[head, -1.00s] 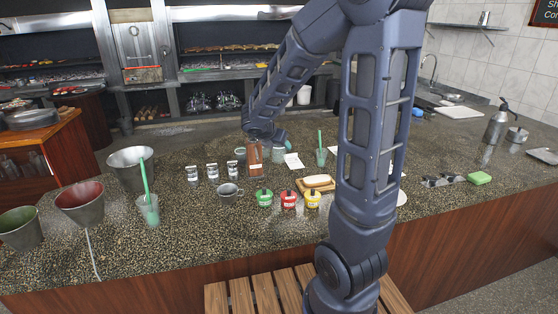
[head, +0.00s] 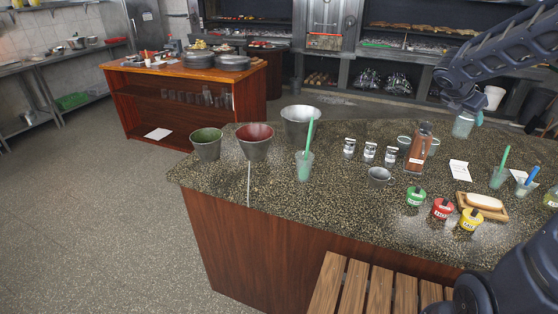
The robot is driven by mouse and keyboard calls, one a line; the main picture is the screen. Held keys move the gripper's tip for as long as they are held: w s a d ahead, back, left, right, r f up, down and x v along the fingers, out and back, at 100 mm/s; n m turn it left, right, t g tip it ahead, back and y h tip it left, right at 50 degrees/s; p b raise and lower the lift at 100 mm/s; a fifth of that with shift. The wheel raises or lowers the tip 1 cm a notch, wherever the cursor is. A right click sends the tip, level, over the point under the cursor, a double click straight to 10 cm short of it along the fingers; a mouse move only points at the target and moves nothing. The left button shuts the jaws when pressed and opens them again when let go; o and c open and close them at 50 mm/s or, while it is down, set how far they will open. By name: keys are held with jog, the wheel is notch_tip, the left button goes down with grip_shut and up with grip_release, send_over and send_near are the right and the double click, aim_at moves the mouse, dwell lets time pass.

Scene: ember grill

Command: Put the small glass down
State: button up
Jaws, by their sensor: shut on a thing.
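My gripper (head: 468,113) is at the upper right of the head view, at the end of my arm. It is shut on the small glass (head: 462,126), a clear, pale greenish tumbler. The glass looks upright and hangs under the gripper, right of and beyond the brown wooden box (head: 419,150). Whether its base touches the speckled stone counter (head: 330,191) cannot be told. The fingers are small and partly hidden by the wrist.
On the counter stand metal buckets (head: 206,148), a glass with a green straw (head: 304,168), small labelled tins (head: 349,147), a grey cup (head: 379,176) and coloured jars (head: 415,196). A white card (head: 459,170) lies nearby. The counter's front middle is clear.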

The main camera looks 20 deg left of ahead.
jog(key=w+a+r+n+t+y, duration=0.1)
jog(key=a+n+y, duration=0.15)
jog(key=a, duration=1.35)
jog(key=w+a+r+n+t+y, duration=0.1)
jog(key=w+a+n, duration=0.15)
jog(key=a, duration=1.35)
jog(key=s+a+n+y, duration=0.15)
jog(key=s+a, duration=0.45)
jog(key=a, duration=0.6)
jog(key=s+a+n+y, duration=0.15)
jog(key=s+a, duration=0.35)
jog(key=a, duration=0.7)
jog(key=shift+n+t, duration=0.3)
jog(key=shift+n, duration=0.1)
jog(key=f, duration=2.6)
jog(key=shift+d, duration=0.25)
jog(key=o, duration=0.7)
jog(key=shift+f, duration=0.1)
jog(key=shift+o, duration=0.2)
